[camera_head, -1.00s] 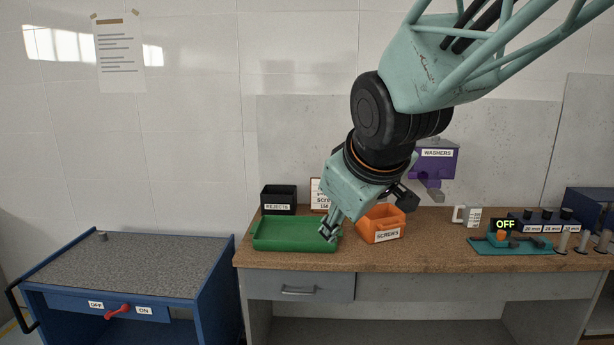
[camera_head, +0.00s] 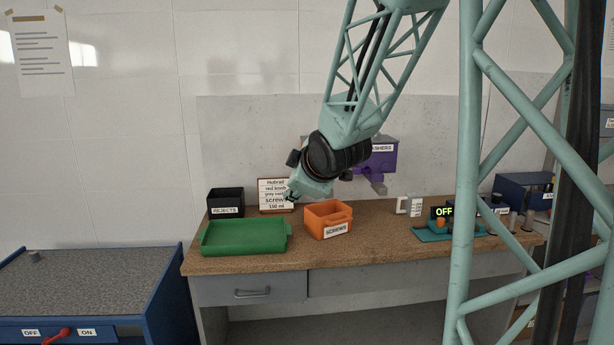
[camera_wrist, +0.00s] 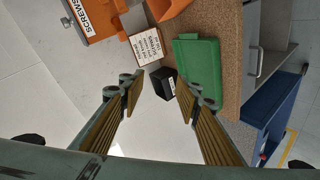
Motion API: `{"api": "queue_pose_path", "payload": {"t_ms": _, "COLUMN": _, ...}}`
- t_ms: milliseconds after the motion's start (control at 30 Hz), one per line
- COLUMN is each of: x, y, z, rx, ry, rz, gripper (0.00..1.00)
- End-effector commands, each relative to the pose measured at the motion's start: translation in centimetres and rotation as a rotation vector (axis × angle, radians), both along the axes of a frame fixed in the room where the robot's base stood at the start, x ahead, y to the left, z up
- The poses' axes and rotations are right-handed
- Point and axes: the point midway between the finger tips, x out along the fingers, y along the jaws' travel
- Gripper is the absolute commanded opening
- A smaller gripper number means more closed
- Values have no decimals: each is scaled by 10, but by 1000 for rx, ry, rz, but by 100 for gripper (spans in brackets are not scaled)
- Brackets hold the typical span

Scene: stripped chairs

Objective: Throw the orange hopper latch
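An orange hopper labelled SCREWS (camera_wrist: 92,18) shows at the top left of the wrist view, cut by the frame edge, with a grey spout (camera_wrist: 132,20) beside it. I cannot make out its latch clearly. In the head view this hopper is not visible; my arm covers part of the wall there. My gripper (camera_wrist: 165,86) is open and empty, its two fingers well apart, with the hopper off to the left. In the head view my wrist is in front of the wall above the bench, and the fingertips are hard to see.
On the bench (camera_head: 395,252) stand a green tray (camera_head: 243,250), a black REJECTS bin (camera_head: 223,201), an orange SCREWS bin (camera_head: 318,215) and a sign (camera_head: 275,195). A purple WASHERS hopper (camera_head: 382,160) is on the wall. A blue cart (camera_head: 95,280) stands left.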

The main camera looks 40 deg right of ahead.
Motion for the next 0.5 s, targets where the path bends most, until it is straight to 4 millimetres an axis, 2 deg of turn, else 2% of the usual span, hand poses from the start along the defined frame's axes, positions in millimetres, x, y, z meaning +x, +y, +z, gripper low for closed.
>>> {"api": "queue_pose_path", "payload": {"t_ms": 200, "x": 28, "y": -31, "z": -8, "rx": -83, "ry": -41, "rz": 53, "gripper": 31}}
{"api": "queue_pose_path", "payload": {"t_ms": 500, "x": 60, "y": -71, "z": -18, "rx": -201, "ry": -107, "rz": 129, "gripper": 31}}
